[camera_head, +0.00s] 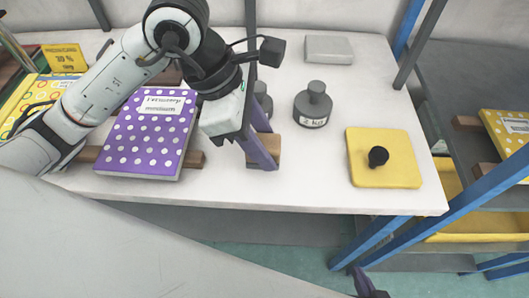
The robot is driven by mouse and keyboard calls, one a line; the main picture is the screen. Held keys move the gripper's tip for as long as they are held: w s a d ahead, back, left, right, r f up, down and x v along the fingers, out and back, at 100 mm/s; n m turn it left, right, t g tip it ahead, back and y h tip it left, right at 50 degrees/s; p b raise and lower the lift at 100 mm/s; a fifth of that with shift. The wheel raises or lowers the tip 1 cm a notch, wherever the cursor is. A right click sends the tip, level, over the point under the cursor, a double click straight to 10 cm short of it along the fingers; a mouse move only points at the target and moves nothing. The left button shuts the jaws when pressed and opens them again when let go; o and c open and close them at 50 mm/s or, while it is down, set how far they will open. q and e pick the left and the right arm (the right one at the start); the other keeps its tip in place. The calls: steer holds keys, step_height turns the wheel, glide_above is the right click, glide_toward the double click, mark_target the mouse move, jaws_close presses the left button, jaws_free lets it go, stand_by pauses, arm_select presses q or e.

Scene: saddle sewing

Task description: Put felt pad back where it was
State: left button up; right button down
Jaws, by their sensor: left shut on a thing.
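My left gripper (262,150) is over the middle of the white table, its purple fingers pointing down. It is shut on a small tan-brown block (268,146), which is partly hidden by the fingers. The block is at or just above the tabletop; I cannot tell whether it touches. No label marks the felt pad, so I cannot tell for sure whether this block is it. A dark purple tip of my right gripper (365,283) shows at the bottom edge, and its jaws cannot be made out.
A purple dotted slab (150,130) lies on wooden strips at the left. A grey weight (313,105), a yellow plate with a black knob (405,170) and a grey slab (329,49) stand to the right. Blue rack posts (470,210) flank the table's right end.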

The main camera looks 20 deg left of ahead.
arm_select(q)
steer(key=shift+f, duration=1.9)
steer(key=shift+f, duration=0.1)
steer(key=o, duration=1)
steer(key=shift+r, duration=0.3)
steer(key=v, duration=1.1)
steer(key=shift+s+a+r, duration=0.1)
steer(key=shift+a+r, duration=0.1)
steer(key=shift+r, duration=0.15)
steer(key=shift+f, duration=0.1)
